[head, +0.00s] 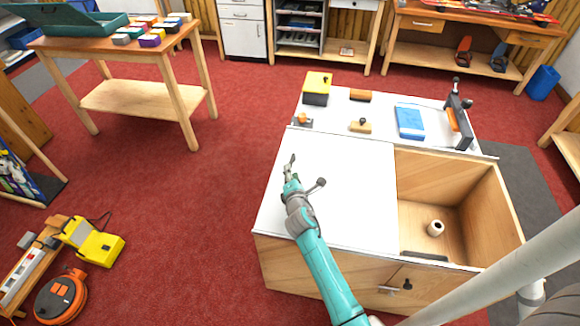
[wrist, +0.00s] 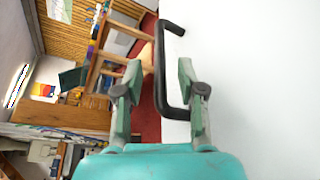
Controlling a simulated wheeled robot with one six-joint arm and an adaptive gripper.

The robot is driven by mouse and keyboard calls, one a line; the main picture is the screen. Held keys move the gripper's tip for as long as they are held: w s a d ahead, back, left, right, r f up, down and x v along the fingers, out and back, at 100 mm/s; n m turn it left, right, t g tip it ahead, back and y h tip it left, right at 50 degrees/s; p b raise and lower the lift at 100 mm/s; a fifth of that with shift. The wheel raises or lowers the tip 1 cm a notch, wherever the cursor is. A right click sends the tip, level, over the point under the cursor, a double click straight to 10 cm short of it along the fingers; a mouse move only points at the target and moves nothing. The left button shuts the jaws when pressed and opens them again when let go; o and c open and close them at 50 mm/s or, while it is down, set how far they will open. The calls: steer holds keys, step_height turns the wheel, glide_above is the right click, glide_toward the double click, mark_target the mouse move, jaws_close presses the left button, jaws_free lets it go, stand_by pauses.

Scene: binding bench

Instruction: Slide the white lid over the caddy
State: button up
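The white lid (head: 345,190) lies flat over the left part of the wooden caddy (head: 470,172). The right part of the caddy is open, and its wooden floor and walls show. In the wrist view the lid's white face (wrist: 265,80) fills the right side, with a black U-shaped handle (wrist: 160,70) standing out from it. My gripper (wrist: 159,75) is open, with one finger on each side of the handle's bar and gaps visible. In the head view my gripper (head: 290,166) is above the lid's left part; the handle cannot be made out there.
A white roll (head: 436,228) lies inside the open part. Behind the lid, a white shelf holds a yellow-and-black box (head: 317,88), a blue pack (head: 410,121) and a dark clamp-like tool (head: 458,118).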

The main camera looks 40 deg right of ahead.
steer(key=shift+x, duration=2.05)
jaws_close()
